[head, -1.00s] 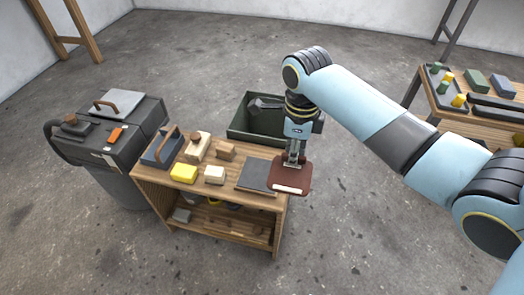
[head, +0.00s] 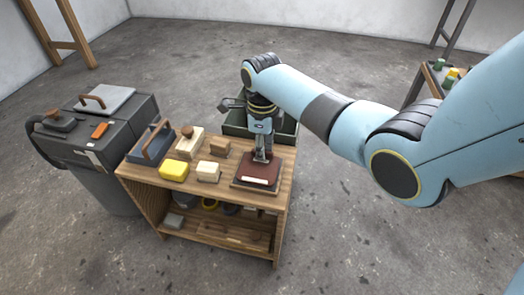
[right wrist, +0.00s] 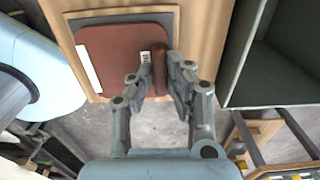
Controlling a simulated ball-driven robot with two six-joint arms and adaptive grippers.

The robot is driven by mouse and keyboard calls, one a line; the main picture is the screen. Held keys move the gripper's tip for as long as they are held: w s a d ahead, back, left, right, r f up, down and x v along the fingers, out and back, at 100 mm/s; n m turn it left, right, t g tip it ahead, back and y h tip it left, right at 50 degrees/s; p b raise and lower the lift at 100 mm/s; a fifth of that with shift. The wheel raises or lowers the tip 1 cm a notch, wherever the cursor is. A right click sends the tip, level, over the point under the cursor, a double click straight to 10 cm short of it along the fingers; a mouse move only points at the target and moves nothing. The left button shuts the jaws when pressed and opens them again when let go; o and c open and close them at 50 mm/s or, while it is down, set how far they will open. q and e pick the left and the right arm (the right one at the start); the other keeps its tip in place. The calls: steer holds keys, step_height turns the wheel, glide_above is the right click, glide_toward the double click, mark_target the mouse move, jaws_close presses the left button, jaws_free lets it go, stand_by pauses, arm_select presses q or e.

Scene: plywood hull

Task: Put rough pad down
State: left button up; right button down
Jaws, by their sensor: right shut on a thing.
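The rough pad (head: 259,173) is a flat reddish-brown pad with a white strip along one edge and a raised brown ridge as its grip. My right gripper (head: 262,157) is shut on this ridge; the right wrist view shows the fingers (right wrist: 160,72) on either side of it. The pad (right wrist: 108,48) is over a dark grey mat (right wrist: 70,17) at the right end of the wooden bench (head: 222,183). The mat's edges show around the pad. I cannot tell whether the pad touches it. My left gripper is not in view.
A yellow block (head: 174,171), a cream block (head: 208,172) and wooden blocks stand left of the pad. A blue-grey tool with a wooden handle (head: 152,143) is at the bench's left end. A dark green bin (head: 287,129) is behind the bench.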

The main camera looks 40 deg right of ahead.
steer(key=c, duration=1.3)
jaws_free()
arm_select(q)
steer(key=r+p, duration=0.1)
steer(key=p, duration=0.1)
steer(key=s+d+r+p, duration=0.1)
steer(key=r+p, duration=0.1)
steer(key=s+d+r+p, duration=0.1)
steer(key=p, duration=0.1)
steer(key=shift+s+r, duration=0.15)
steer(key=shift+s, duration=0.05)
arm_select(e)
step_height(320, 180, up, 12)
steer(key=shift+r, duration=0.1)
